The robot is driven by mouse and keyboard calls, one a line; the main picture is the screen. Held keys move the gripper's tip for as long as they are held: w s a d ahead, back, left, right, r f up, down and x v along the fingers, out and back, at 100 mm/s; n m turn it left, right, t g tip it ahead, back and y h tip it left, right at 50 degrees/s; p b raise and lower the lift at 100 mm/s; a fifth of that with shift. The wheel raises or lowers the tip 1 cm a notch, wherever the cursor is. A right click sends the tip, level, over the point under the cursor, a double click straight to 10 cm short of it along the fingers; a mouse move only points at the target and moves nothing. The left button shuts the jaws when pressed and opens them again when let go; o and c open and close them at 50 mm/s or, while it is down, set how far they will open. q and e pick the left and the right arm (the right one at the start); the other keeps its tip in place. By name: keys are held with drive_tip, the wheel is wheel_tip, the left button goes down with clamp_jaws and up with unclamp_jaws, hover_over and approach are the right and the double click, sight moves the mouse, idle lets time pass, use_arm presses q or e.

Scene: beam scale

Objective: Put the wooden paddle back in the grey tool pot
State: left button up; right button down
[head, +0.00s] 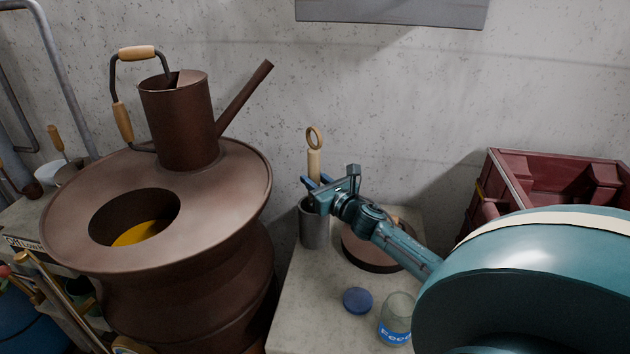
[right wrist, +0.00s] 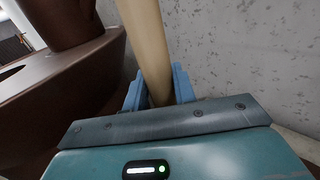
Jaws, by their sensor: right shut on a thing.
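The wooden paddle (head: 313,163) stands upright in the head view, with a ring at its top end. My right gripper (head: 317,182) is shut on its shaft, just above the grey tool pot (head: 313,230). In the right wrist view the pale shaft (right wrist: 148,45) rises between the blue fingers of my right gripper (right wrist: 159,88). The lower part of the paddle is hidden by the gripper and the pot, so I cannot tell how far it is inside. My left gripper is not in view.
A round brown lid-like disc (head: 366,253) lies right of the pot under my right arm. A blue cap (head: 357,300) and a glass jar (head: 397,316) are nearer on the grey top. A large brown vessel (head: 200,245) with a watering can (head: 180,125) stands left; a red crate (head: 505,180) right.

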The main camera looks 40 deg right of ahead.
drive_tip(key=c, duration=1.1)
unclamp_jaws()
drive_tip(key=shift+f, duration=0.1)
drive_tip(key=shift+c, duration=0.2)
drive_tip(key=shift+s+r+p, duration=0.1)
drive_tip(key=shift+r+p, duration=0.1)
drive_tip(key=shift+p, duration=0.1)
drive_tip(key=s+a, duration=0.1)
drive_tip(key=s, duration=1)
drive_tip(key=shift+s+a+p, duration=0.15)
drive_tip(key=shift+s+p, duration=0.25)
drive_tip(key=shift+p, duration=0.05)
